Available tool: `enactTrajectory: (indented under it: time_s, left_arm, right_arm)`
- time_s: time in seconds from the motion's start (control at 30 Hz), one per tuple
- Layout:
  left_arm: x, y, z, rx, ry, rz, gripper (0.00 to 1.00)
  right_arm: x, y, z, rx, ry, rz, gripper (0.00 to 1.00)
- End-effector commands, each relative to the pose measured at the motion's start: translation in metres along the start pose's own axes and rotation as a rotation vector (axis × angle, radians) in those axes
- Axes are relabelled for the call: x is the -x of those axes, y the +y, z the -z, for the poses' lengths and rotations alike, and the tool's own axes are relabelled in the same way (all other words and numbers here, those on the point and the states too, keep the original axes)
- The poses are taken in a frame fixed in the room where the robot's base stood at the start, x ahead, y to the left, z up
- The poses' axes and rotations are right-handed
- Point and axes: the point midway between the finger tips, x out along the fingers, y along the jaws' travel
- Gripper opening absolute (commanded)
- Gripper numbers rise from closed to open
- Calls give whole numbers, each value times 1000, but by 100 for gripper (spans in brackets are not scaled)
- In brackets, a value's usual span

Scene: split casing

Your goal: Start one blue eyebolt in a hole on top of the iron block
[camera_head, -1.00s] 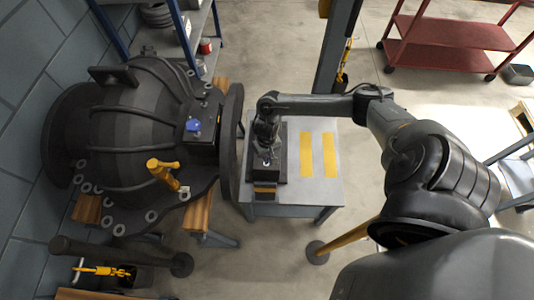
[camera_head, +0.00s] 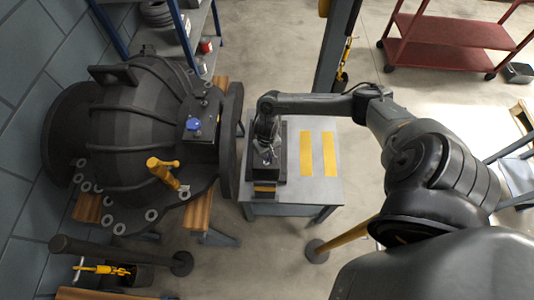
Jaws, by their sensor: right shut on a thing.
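My right gripper (camera_head: 265,145) points down over a dark block-like fixture (camera_head: 281,172) on the small grey table. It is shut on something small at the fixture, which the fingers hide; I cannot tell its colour. A small blue piece (camera_head: 193,124), perhaps an eyebolt, sits on the flat top of a dark block (camera_head: 205,127) at the right side of the large dark casing. Its eye and any holes are too small to make out. My left gripper is not in view.
The large ribbed casing (camera_head: 125,125) fills the left, with a yellow-handled tool (camera_head: 163,168) on it. The grey table (camera_head: 315,192) has two yellow stripes and is clear on its right. A post (camera_head: 338,45) stands behind it. A red cart (camera_head: 450,35) stands at the back right.

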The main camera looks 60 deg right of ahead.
Motion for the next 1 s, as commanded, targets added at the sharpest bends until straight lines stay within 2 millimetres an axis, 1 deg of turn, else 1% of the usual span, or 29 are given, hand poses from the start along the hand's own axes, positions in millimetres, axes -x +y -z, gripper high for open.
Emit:
enactTrajectory:
  time_s: [0.47,1.0]
  left_arm:
    - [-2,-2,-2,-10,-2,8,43]
    - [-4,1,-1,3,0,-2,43]
  right_arm:
    - [-8,0,0,1,0,0,0]
    - [-16,0,0,0,0,0,0]
